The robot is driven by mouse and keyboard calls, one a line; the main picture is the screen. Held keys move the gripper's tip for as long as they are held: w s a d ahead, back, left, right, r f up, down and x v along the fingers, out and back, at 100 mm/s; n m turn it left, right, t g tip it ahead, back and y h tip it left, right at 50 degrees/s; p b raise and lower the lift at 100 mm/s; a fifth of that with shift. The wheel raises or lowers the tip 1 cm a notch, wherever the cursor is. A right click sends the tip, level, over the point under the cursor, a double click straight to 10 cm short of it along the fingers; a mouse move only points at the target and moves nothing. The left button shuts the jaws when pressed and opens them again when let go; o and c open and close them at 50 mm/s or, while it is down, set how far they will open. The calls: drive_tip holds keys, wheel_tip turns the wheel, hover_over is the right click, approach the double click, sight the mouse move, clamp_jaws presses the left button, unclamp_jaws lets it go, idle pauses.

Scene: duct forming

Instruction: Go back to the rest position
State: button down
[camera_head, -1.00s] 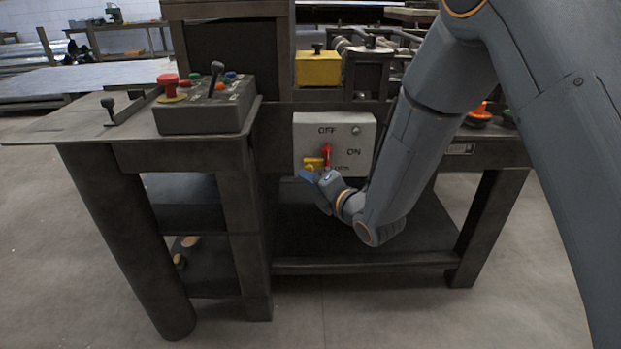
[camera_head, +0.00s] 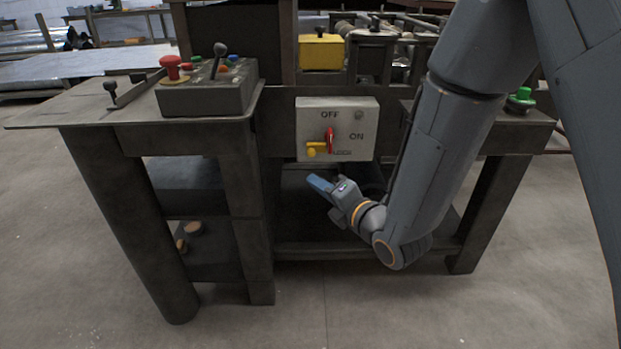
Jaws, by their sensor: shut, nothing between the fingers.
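My gripper (camera_head: 321,185) hangs in front of the machine bench, just below the switch box (camera_head: 310,112). Its blue fingers look shut with nothing held. It is apart from the box, and my arm comes down from the upper right. The switch box is light grey, with the words OFF above and ON at the right. Its red handle (camera_head: 330,140) stands about upright, and a yellow piece (camera_head: 315,149) sits at its left. Both show clear of my gripper.
A control box (camera_head: 205,98) with a red mushroom button (camera_head: 172,68) and a lever stands on the bench's left top (camera_head: 75,108). A green button (camera_head: 522,96) is at the right end. Below is a lower shelf (camera_head: 300,250). The floor in front is free.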

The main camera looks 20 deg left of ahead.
drive_tip(key=shift+s+d, duration=0.1)
drive_tip(key=shift+d, duration=0.05)
idle(0.4)
drive_tip(key=d+r+m+g+h, duration=0.2)
drive_tip(key=d+m+h, duration=0.8)
drive_tip(key=d+m, duration=1)
drive_tip(key=s+d+r+m+g+h+p, duration=0.1)
drive_tip(key=s+d+r+m+g+h, duration=0.15)
drive_tip(key=s+d+m, duration=0.6)
drive_tip(key=s+d+r+m+g+h, duration=0.1)
drive_tip(key=s+d+r+m+g, duration=0.4)
drive_tip(key=s, duration=0.6)
drive_tip(key=d+r+m+p, duration=0.1)
drive_tip(key=d+r+p, duration=0.5)
drive_tip(key=p, duration=1)
drive_tip(key=d, duration=0.3)
drive_tip(key=shift+s+d+r+t, duration=0.15)
drive_tip(key=shift+d+r+t, duration=0.05)
drive_tip(key=shift+d+t, duration=0.15)
